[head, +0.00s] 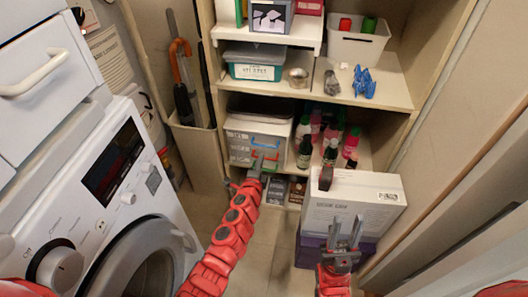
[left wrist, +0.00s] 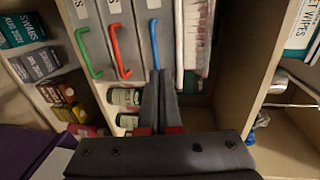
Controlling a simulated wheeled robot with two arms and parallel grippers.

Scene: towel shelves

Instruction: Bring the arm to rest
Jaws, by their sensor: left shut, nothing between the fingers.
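My left arm is red and stretches forward in the head view. Its dark left gripper (head: 257,167) is at the lower front of the shelf unit, in front of the grey drawer box with coloured handles (head: 240,148). In the left wrist view the gripper (left wrist: 161,88) is shut and empty, and its tips show close to the blue handle (left wrist: 154,42). Whether they touch it I cannot tell. My right gripper (head: 345,232) is at the lower right in front of a white box, with its two fingers apart and nothing visible between them.
The shelf unit (head: 400,92) holds several bottles (head: 331,150), a teal-labelled bin (head: 254,72) and a white basket (head: 356,44). The white box (head: 365,205) stands on a purple one (head: 309,250) at right. A washing machine (head: 110,185) flanks the left. Some floor (head: 270,240) between is clear.

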